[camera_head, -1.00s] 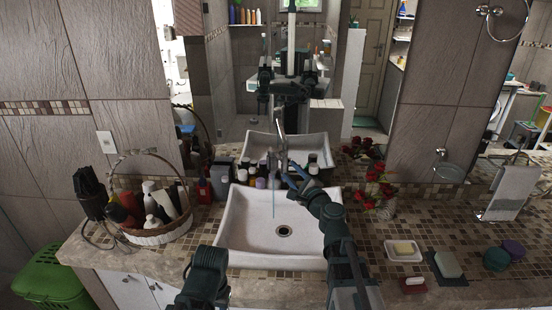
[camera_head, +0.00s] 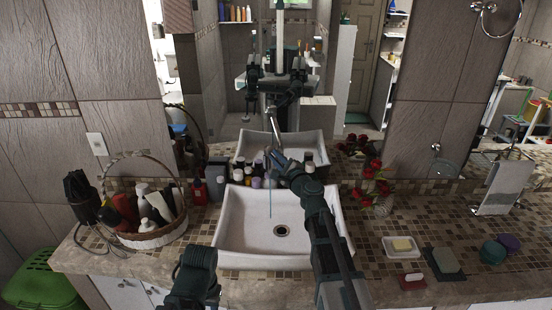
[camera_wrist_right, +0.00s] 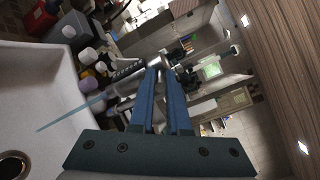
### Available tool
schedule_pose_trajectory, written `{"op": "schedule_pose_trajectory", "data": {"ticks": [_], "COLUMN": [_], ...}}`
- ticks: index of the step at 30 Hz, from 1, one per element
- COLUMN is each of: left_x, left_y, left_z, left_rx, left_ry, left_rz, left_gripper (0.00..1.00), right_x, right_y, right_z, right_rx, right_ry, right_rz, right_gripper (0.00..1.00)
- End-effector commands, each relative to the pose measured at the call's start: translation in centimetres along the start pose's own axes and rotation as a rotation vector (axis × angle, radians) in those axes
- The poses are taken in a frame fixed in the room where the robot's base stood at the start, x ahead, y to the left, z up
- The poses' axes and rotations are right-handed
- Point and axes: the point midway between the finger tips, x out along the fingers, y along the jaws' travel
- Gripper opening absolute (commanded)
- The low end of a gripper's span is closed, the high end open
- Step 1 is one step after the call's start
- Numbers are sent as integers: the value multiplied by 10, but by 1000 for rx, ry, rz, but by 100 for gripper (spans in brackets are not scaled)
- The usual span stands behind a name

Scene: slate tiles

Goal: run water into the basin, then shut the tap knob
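The white rectangular basin (camera_head: 230,235) sits on the tiled counter with its dark drain uncovered. The metal tap (camera_head: 238,163) stands behind it, and a thin bluish water stream (camera_head: 270,198) falls into the basin. The stream also shows in the right wrist view (camera_wrist_right: 75,114). My right gripper (camera_head: 277,156) reaches over the basin to the top of the tap. In the right wrist view its two blue fingers (camera_wrist_right: 159,70) are close together, with their tips at the metal tap knob (camera_wrist_right: 157,61), which they mostly hide. My left arm is at the basin's front left; its gripper is not visible.
Several bottles (camera_head: 257,170) stand behind the basin, below the mirror. A wicker basket (camera_head: 150,236) of bottles is at left. Red roses (camera_head: 372,172), a soap dish (camera_head: 400,247) and a towel stand (camera_head: 503,185) are at right. The front right counter has some bare room.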

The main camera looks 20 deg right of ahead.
Motion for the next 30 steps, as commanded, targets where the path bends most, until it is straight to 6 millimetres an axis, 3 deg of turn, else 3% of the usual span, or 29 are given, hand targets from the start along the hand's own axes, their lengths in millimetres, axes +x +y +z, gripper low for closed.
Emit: {"op": "schedule_pose_trajectory", "data": {"ticks": [2, 17, 30], "left_x": [0, 0, 0], "left_y": [0, 0, 0], "left_z": [0, 0, 0], "left_rx": [0, 0, 0], "left_ry": [0, 0, 0], "left_rz": [0, 0, 0], "left_gripper": [43, 43, 43], "right_x": [0, 0, 8], "right_y": [0, -2, -14], "right_z": [0, -3, -21], "right_rx": [0, -1, -1], "right_ry": [0, -30, -306], "right_rz": [0, 20, 206], "right_gripper": [0, 0, 0]}}
